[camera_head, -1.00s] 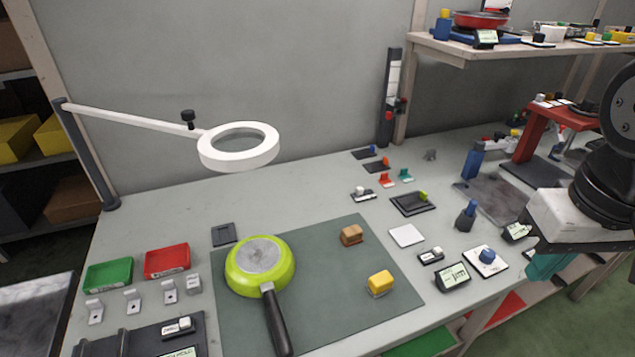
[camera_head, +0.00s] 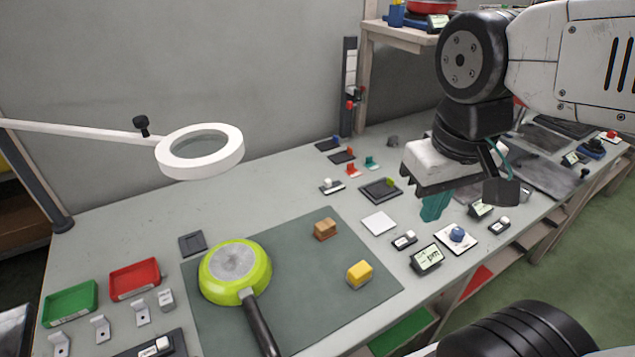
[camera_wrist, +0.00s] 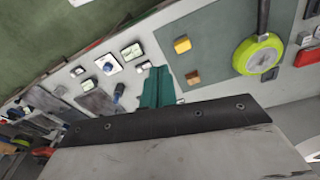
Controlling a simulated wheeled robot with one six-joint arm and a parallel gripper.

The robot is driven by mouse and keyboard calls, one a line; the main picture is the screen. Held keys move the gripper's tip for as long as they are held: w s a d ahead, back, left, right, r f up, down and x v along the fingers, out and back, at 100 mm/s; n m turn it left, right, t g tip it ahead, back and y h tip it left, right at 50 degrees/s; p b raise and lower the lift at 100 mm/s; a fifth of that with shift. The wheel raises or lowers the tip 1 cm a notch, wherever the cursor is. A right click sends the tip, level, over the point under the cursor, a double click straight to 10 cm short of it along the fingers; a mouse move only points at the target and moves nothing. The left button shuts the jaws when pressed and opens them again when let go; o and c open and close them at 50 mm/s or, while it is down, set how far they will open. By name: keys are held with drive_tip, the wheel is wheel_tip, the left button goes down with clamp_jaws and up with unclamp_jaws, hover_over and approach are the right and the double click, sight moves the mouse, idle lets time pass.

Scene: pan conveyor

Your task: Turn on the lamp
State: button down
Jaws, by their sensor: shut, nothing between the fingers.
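The lamp (camera_head: 233,157) is a white ring on a long white arm at the left of the head view. Its arm runs to a grey post at the table's left back edge, and a black knob (camera_head: 141,126) stands on it near the ring. I cannot tell whether the lamp is lit. My gripper (camera_head: 433,208) hangs over the right part of the table, well to the right of the lamp. Its green fingers are together and empty. They also show in the wrist view (camera_wrist: 155,88).
A green frying pan (camera_head: 262,270) lies upside down on a dark mat (camera_head: 305,275), with a yellow block (camera_head: 359,274) and a brown block (camera_head: 325,230). Red (camera_head: 135,278) and green (camera_head: 70,303) trays are at left. Small switches and displays lie under my gripper.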

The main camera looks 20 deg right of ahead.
drive_tip(key=w+d+f+t+h, duration=0.1)
drive_tip(key=w+f+h, duration=0.1)
drive_tip(key=w, duration=0.7)
drive_tip(key=w+d+f+h, duration=0.1)
drive_tip(key=w+f+h, duration=0.1)
drive_tip(key=w, duration=0.8)
drive_tip(key=n+t, duration=0.1)
drive_tip(key=t, duration=0.2)
approach(328, 183)
drive_tip(key=a, duration=0.1)
drive_tip(key=a+r, duration=0.1)
drive_tip(key=a, duration=0.1)
drive_tip(key=shift+s+a+r, duration=0.15)
drive_tip(key=shift+s, duration=0.2)
drive_tip(key=x, duration=1)
drive_tip(key=shift+w+r, duration=0.1)
drive_tip(key=shift+d, duration=0.25)
